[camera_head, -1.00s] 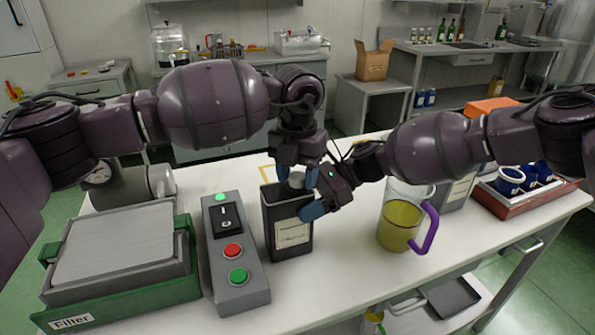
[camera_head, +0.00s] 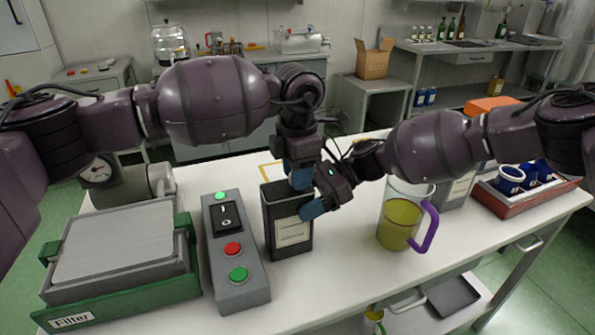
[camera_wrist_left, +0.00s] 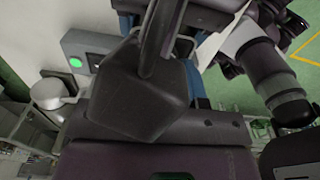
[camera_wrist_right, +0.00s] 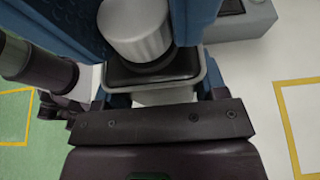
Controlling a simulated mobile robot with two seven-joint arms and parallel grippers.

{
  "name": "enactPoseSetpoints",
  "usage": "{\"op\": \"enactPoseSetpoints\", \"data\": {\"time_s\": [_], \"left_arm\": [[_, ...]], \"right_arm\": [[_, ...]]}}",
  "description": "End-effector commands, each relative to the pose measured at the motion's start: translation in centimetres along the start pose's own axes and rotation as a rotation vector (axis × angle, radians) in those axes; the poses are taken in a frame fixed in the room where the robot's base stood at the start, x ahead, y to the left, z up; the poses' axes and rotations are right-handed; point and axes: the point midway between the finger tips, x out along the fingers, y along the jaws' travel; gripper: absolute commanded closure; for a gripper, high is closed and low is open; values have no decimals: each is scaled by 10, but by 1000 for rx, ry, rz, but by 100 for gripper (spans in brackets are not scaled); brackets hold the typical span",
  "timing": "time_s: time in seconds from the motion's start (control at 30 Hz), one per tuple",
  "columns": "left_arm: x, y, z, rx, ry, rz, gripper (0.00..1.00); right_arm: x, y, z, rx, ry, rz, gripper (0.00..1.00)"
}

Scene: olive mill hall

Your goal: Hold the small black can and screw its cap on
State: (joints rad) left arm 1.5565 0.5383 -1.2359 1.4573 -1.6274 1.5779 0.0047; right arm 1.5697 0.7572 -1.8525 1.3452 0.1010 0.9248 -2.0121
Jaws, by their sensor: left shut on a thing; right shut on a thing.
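A grey button box (camera_head: 235,260) stands close left of the can, with a green-framed filter (camera_head: 120,295) beyond it. A jug of yellow-green liquid (camera_head: 398,225) with a purple handle stands to the right. A red crate (camera_head: 515,209) holds blue-and-white cups.

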Motion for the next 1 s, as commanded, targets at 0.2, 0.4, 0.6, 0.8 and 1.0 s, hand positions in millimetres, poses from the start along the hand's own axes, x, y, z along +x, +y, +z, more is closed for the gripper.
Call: {"op": "enactPoseSetpoints", "data": {"time_s": [0.2,0.4,0.6,0.8,1.0], "left_arm": [[0,0,0,129,0,0,95],[0,0,0,136,0,0,95],[0,0,0,134,0,0,51],[0,0,0,134,0,0,41],[-2,0,0,133,0,0,41]], "right_arm": [[0,0,0,0,0,0,100],[0,0,0,0,0,0,100],[0,0,0,0,0,0,100],[0,0,0,0,0,0,100],[0,0,0,0,0,0,100]]}}
